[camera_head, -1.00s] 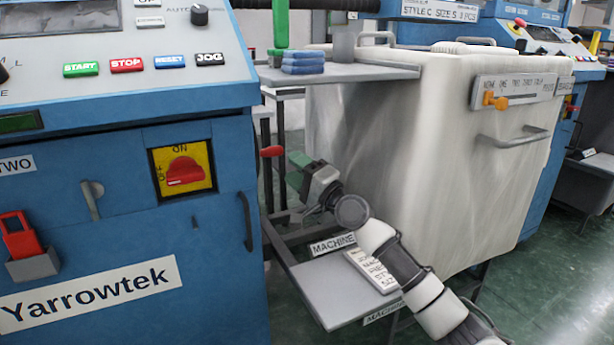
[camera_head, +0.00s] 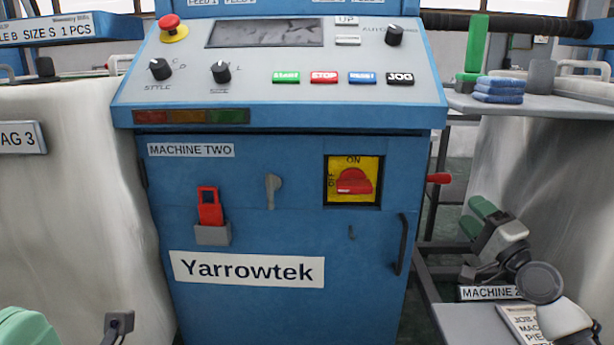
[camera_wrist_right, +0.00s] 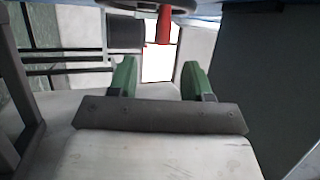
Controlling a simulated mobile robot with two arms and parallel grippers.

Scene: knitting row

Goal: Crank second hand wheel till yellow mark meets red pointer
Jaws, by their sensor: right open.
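The machine labelled MACHINE TWO (camera_head: 300,230) fills the middle of the head view. A red crank handle (camera_head: 439,178) sticks out from its right side. In the right wrist view the red handle (camera_wrist_right: 164,24) hangs below a grey wheel-like rim (camera_wrist_right: 140,5), cut off by the top edge. My right gripper (camera_head: 477,217) is to the right of and below the handle, with its green fingers apart and empty. In the wrist view the gripper (camera_wrist_right: 160,76) has the handle beyond its gap, apart from the fingers. I see no yellow mark or red pointer.
A grey shelf (camera_head: 545,106) with blue folded cloths (camera_head: 498,90) stands above my right gripper. A lower tray (camera_head: 465,325) lies below it. A dark door handle (camera_head: 401,245) is on the machine's front. Pale bins flank the machine.

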